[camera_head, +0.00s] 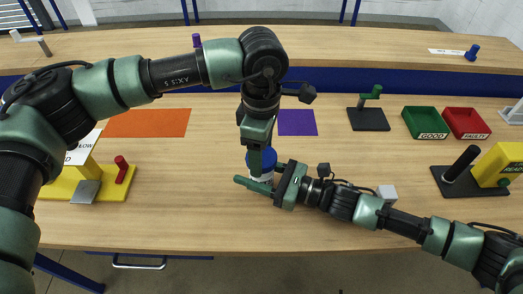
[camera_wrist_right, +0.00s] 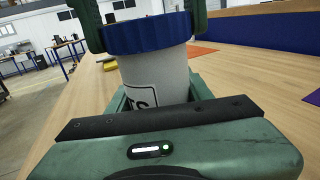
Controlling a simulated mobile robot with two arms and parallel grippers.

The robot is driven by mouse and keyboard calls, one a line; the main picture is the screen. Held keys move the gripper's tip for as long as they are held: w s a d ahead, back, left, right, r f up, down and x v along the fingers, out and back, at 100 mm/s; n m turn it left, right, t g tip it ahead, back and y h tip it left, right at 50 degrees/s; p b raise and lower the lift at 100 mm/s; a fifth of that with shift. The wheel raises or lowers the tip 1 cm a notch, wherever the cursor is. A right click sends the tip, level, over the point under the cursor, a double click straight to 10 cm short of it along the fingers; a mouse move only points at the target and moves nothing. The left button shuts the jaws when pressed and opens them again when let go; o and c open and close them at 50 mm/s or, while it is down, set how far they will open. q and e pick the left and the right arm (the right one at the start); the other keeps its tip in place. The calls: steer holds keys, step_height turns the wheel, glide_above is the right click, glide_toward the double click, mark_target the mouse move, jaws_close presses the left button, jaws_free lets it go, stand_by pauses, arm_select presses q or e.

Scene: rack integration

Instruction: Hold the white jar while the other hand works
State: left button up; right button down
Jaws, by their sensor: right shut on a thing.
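The white jar (camera_wrist_right: 155,78) stands upright, with dark lettering on its side and a blue lid (camera_wrist_right: 148,36) on top. In the head view the lid (camera_head: 268,158) shows near the table's middle, with a little of the jar under it. My right gripper (camera_head: 260,176) comes in from the right and is shut around the jar's body below the lid. My left gripper (camera_head: 257,160) points down from above at the lid. In the right wrist view its fingers are on either side of the lid; whether they press on it is unclear.
A small white block (camera_head: 387,192) lies beside my right forearm. A green bin (camera_head: 424,122), a red bin (camera_head: 466,123) and a yellow-and-black fixture (camera_head: 492,170) are at right. An orange mat (camera_head: 150,123) and a yellow fixture (camera_head: 60,190) are at left; a purple mat (camera_head: 300,122) lies behind.

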arm_select(q)
steer(key=o, duration=0.3)
steer(key=shift+r, duration=0.1)
step_height(320, 180, up, 12)
steer(key=shift+f, duration=0.1)
stand_by(0.3)
arm_select(e)
steer(key=c, duration=0.5)
jaws_free()
